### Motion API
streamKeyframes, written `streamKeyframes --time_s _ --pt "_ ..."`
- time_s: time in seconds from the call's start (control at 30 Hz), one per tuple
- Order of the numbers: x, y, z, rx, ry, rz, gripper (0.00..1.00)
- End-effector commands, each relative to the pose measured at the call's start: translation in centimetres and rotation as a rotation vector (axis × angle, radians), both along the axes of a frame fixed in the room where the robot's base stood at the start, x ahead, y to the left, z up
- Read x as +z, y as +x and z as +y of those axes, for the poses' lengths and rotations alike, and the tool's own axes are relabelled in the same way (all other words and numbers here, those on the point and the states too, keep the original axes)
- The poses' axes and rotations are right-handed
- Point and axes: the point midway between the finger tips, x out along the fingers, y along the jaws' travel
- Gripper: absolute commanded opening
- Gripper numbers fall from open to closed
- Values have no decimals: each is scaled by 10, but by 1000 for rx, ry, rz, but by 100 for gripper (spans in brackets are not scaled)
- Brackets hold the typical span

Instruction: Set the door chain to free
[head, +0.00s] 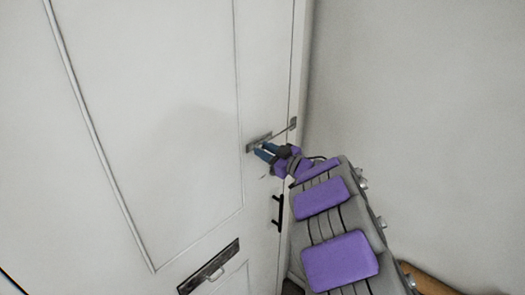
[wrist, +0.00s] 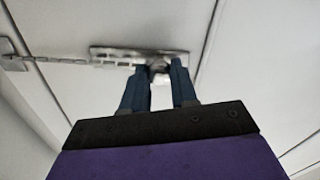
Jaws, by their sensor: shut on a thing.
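The door chain's metal track plate (head: 258,142) is fixed on the white door (head: 160,120) near its right edge; it also shows in the wrist view (wrist: 115,52). The chain (wrist: 62,60) runs from a small bracket on the frame (head: 292,123) to the track. The bracket shows at the left of the wrist view (wrist: 12,62). My gripper (head: 261,151) is at the track, its two blue fingers (wrist: 160,72) on either side of a small metal end piece (wrist: 158,68) at the plate. The fingers are shut on this piece, which they partly hide.
A black pull handle (head: 278,212) is below the chain on the door. A dark letter slot plate (head: 208,266) is lower down. A plain grey wall (head: 420,120) stands to the right. A brown wooden object (head: 425,280) is at the lower right.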

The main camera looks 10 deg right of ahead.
Motion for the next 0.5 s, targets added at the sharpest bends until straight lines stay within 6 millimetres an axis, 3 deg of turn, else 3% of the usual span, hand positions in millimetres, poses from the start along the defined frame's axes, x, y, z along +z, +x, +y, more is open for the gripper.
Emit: streamKeyframes --time_s 0.5 --pt "2 37 -53 0 1 2 0"
